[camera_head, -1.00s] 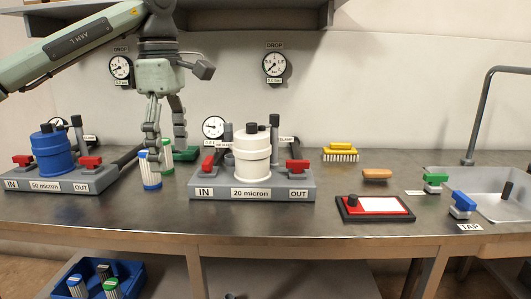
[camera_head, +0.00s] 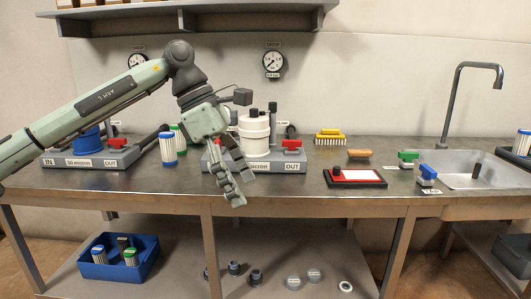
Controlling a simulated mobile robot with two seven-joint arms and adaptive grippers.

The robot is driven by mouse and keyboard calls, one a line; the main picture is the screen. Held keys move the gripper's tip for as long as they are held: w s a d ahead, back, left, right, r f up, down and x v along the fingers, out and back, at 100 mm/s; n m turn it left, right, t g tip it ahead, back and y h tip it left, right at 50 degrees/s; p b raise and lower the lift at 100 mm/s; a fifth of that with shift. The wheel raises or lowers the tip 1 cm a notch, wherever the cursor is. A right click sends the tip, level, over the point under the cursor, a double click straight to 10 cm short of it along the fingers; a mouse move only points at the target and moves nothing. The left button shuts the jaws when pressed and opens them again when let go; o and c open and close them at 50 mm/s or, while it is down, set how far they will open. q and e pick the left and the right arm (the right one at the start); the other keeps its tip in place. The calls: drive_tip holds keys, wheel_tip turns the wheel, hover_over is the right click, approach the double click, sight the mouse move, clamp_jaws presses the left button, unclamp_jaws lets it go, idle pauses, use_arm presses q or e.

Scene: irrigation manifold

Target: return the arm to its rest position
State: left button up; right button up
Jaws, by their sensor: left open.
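My left arm (camera_head: 110,98) comes in from the left and reaches across the front of the bench. Its gripper (camera_head: 240,188) is open and empty, pointing down to the right over the bench's front part. It is in front of the 20 micron filter unit (camera_head: 290,165) and hides that unit's left part. The arm also covers part of the 50 micron unit with the blue housing (camera_head: 88,141). My right gripper does not show.
A blue-topped cartridge (camera_head: 167,150) and a green-topped one (camera_head: 178,135) stand left of the gripper. A shelf (camera_head: 200,14) hangs above. A blue bin (camera_head: 120,275) sits below.

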use_arm(q)
drive_tip(key=s+d+r+n+h, duration=0.2)
drive_tip(key=d+n+h, duration=0.5)
drive_tip(key=d+h, duration=0.75)
drive_tip(key=w+a+f+n+t+y, duration=0.35)
drive_tip(key=w+a+n+t, duration=0.25)
drive_tip(key=n+t, duration=0.45)
drive_tip(key=w+a+f+n+t+y, duration=0.2)
drive_tip(key=w+a+f+n+t, duration=0.45)
drive_tip(key=n, duration=0.75)
drive_tip(key=s+a+f+n+g+y, duration=0.1)
drive_tip(key=s+a+f+n+y, duration=0.1)
drive_tip(key=a+f+n+y, duration=0.45)
drive_tip(key=s+a+f+n+y, duration=0.2)
drive_tip(key=a+f+n, duration=0.15)
drive_tip(key=f, duration=0.55)
drive_tip(key=s+a+f+n+g+y, duration=0.1)
drive_tip(key=s+a+f+n+y, duration=0.2)
drive_tip(key=a+f+n+y, duration=0.35)
drive_tip(key=s+a+f+n+g, duration=0.1)
drive_tip(key=s+a+f+g, duration=0.1)
drive_tip(key=s+f, duration=0.5)
drive_tip(key=s+a+f+n+g, duration=0.2)
drive_tip(key=s+f+g, duration=0.3)
drive_tip(key=s+f, duration=0.3)
drive_tip(key=s+a+f+n+g, duration=0.2)
drive_tip(key=s+a+f+g, duration=0.2)
drive_tip(key=s+f, duration=0.4)
drive_tip(key=s, duration=0.6)
drive_tip(key=shift+s, duration=0.2)
